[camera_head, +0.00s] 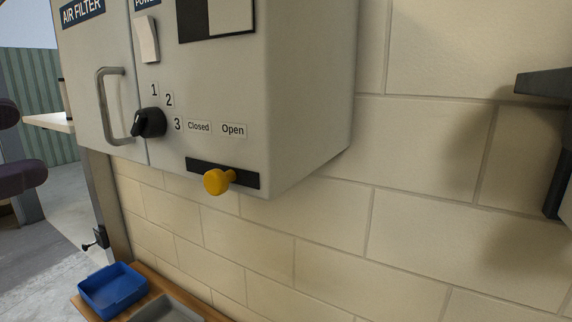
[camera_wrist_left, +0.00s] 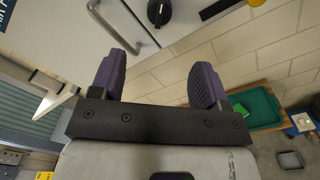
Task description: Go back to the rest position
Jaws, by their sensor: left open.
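My left gripper (camera_head: 25,145) is at the left edge of the head view, with two purple finger pads apart and nothing between them. In the left wrist view the open gripper (camera_wrist_left: 157,80) faces the wall cabinet, clear of its handle (camera_wrist_left: 112,25). The grey cabinet (camera_head: 290,95) carries a bar handle (camera_head: 103,105), a black dial (camera_head: 149,122), a white rocker switch (camera_head: 147,39) and a yellow knob (camera_head: 217,181) in a dark slot under the labels "Closed" and "Open". The left gripper touches none of these.
A blue tray (camera_head: 112,288) and a grey tray (camera_head: 168,308) sit on a wooden surface below the cabinet. A pale ledge (camera_head: 48,122) stands beyond the cabinet's left side. A green tray (camera_wrist_left: 262,108) shows in the wrist view.

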